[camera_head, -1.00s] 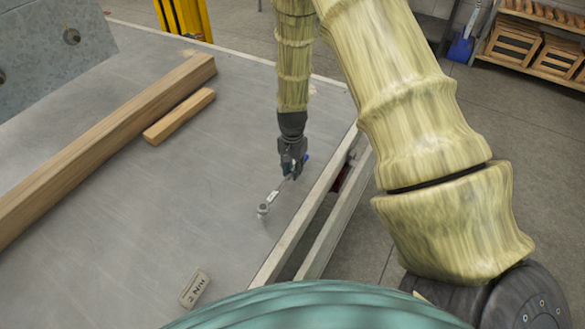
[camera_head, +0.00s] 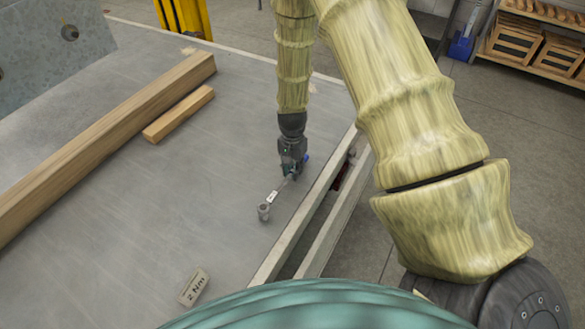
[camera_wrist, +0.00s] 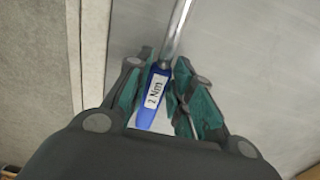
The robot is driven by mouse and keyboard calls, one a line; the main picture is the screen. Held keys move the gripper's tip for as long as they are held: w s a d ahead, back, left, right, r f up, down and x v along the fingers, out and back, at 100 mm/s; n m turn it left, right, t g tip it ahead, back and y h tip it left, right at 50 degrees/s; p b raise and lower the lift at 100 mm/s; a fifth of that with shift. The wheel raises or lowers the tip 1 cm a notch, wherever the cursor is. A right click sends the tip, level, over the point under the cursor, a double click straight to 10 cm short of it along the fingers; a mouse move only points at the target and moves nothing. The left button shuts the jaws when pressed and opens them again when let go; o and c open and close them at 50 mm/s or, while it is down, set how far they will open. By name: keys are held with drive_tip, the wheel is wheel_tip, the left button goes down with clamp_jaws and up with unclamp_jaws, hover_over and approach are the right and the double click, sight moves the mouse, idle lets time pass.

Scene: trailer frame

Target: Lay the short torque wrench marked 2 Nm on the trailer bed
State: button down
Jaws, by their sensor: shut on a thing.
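The short torque wrench has a blue handle with a white "2 Nm" label (camera_wrist: 153,92) and a bright metal shaft. My gripper (camera_wrist: 163,98) is shut on its blue handle, between teal finger pads. In the head view my gripper (camera_head: 291,172) points down, low over the right side of the grey trailer bed (camera_head: 150,215). The wrench (camera_head: 272,196) sticks out from it toward the lower left, with its round head nearest the camera. I cannot tell whether the wrench touches the bed.
A small "2 Nm" marker block (camera_head: 195,287) lies on the bed nearer the camera. A long wooden beam (camera_head: 110,140) and a short wood piece (camera_head: 179,115) lie to the left. The bed's edge rail (camera_head: 305,205) runs close to the right of my gripper. Bed between is clear.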

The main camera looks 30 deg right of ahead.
drive_tip(key=shift+f, duration=0.6)
drive_tip(key=shift+c, duration=2.2)
unclamp_jaws()
drive_tip(key=o, duration=0.4)
drive_tip(key=shift+o, duration=0.2)
wheel_tip(320, 180, up, 12)
drive_tip(key=shift+w, duration=0.15)
drive_tip(key=shift+f, duration=0.1)
